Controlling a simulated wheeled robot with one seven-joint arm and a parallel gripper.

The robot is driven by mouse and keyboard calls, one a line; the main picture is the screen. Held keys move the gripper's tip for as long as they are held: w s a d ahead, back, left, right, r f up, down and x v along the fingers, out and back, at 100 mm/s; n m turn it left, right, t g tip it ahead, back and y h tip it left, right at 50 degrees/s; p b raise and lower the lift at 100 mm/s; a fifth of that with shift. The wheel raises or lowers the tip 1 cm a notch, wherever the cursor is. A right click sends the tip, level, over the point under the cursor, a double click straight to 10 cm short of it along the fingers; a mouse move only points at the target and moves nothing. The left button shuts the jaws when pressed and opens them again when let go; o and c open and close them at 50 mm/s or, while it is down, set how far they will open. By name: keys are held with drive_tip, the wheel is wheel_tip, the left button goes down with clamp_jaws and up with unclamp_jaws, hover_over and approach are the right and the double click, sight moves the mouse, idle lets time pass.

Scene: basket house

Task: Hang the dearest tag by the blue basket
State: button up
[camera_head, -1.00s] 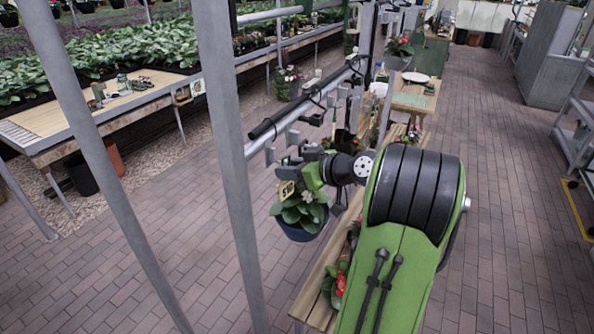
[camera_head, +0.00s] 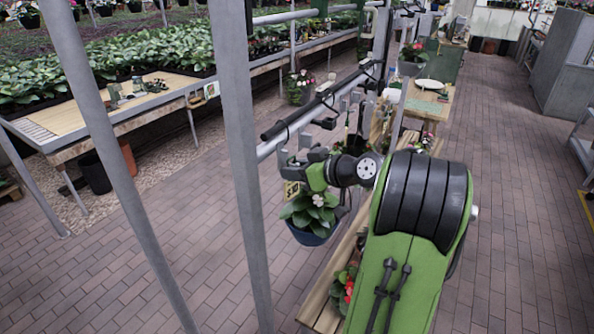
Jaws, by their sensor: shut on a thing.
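My gripper (camera_head: 303,168) is near the end of the hanging rail, at the wrist of my green and black arm. It is shut on a small yellow price tag (camera_head: 292,190) with dark marks on it; the price is too small to read for certain. Just below the tag hangs a blue basket (camera_head: 309,235) with green leaves and pale flowers. The tag is close above the basket's left side; I cannot tell whether they touch. Grey hooks (camera_head: 285,155) on the rail are beside my gripper, which partly hides them.
The dark-ended rail (camera_head: 300,118) runs away along the aisle, with another hanging plant (camera_head: 411,62) farther back. Grey posts (camera_head: 240,160) stand in the left foreground. A wooden bench (camera_head: 325,305) with red flowers is below. The brick floor at right is clear.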

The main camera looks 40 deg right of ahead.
drive_tip(key=shift+f, duration=0.25)
drive_tip(key=shift+w+f+b, duration=0.1)
drive_tip(key=shift+f+b, duration=0.2)
drive_tip(key=shift+b, duration=0.35)
drive_tip(key=o, duration=0.9)
